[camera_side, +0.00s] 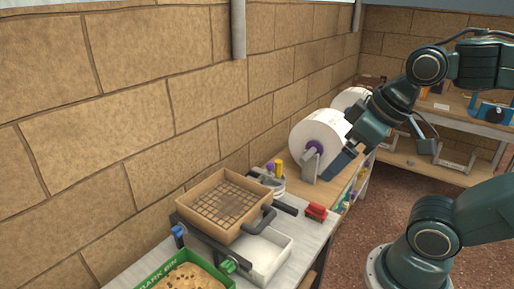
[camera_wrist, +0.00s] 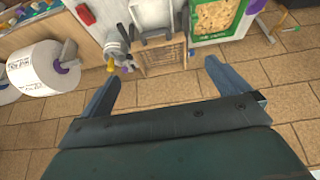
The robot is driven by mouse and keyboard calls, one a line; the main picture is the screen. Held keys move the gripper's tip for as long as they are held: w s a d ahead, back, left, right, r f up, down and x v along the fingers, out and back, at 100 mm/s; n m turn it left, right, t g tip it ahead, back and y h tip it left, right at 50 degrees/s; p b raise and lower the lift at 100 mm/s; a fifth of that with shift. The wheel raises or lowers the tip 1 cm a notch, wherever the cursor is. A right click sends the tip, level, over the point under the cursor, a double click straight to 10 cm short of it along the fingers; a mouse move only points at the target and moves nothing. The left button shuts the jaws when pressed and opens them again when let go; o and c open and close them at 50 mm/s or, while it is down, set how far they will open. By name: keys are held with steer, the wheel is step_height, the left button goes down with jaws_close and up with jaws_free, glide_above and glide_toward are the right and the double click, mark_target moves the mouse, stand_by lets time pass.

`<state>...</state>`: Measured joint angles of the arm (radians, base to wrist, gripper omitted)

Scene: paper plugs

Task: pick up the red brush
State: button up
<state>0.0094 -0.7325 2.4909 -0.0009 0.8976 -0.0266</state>
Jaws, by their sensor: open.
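The red brush (camera_side: 316,211) lies on the pale bench top near its front edge, right of the wooden tray. In the wrist view a small red thing that looks like the brush (camera_wrist: 84,13) shows at the top left, well away from the fingers. My gripper (camera_side: 340,164) hangs in front of the large paper roll, above and to the right of the brush. In the wrist view my gripper (camera_wrist: 158,78) has its two blue fingers wide apart with nothing between them. The brush is apart from my gripper.
A paper roll (camera_side: 314,130) on a stand is close to my gripper. A wooden tray with a mesh (camera_side: 222,201), a white bin (camera_side: 281,256), a green bin (camera_side: 151,284) and a cup of tools (camera_side: 278,186) crowd the bench. A second bench (camera_side: 455,115) stands behind.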

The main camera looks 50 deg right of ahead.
steer(key=w+d+f+n+g, duration=0.1)
steer(key=w+d+n+g, duration=0.1)
steer(key=w+d+n, duration=0.55)
steer(key=n+g+y, duration=0.1)
steer(key=n+g, duration=0.3)
steer(key=n, duration=0.6)
glide_above(318, 205)
steer(key=d, duration=0.1)
step_height(318, 205, down, 30)
steer(key=shift+d+f, duration=0.15)
steer(key=shift+d, duration=0.1)
steer(key=shift+a+f, duration=0.2)
steer(key=shift+f, duration=1.2)
steer(key=shift+a+f, duration=0.15)
steer(key=shift+f, duration=1.3)
steer(key=shift+a+f, duration=0.2)
steer(key=shift+f, duration=1.2)
steer(key=shift+f, duration=0.1)
steer(key=shift+a+f, duration=0.2)
steer(key=shift+f, duration=1.05)
steer(key=shift+a+f, duration=0.15)
steer(key=shift+f, duration=1.05)
